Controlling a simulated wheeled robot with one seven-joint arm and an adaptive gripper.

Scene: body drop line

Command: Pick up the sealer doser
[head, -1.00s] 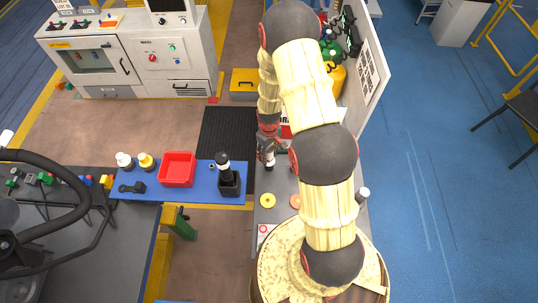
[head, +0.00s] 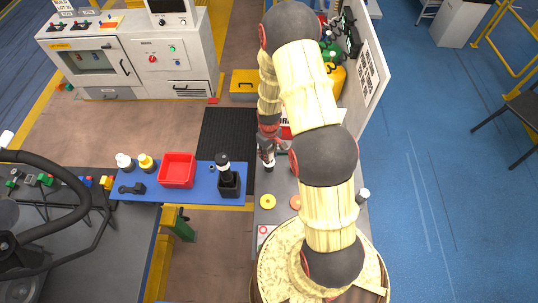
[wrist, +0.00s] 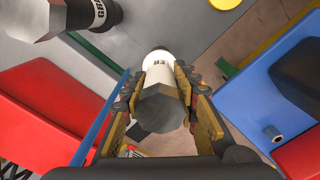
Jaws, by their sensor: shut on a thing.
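I cannot tell whether the doser's tip touches the table. My arm hides much of that table.
A yellow disc (head: 268,201) and an orange disc (head: 296,202) lie on the grey table. A white-capped bottle (head: 363,195) stands at its right. The blue bench (head: 207,190) at left carries a red bin (head: 177,169), a black holder (head: 229,184) and bottles. A white panel (head: 366,75) stands behind.

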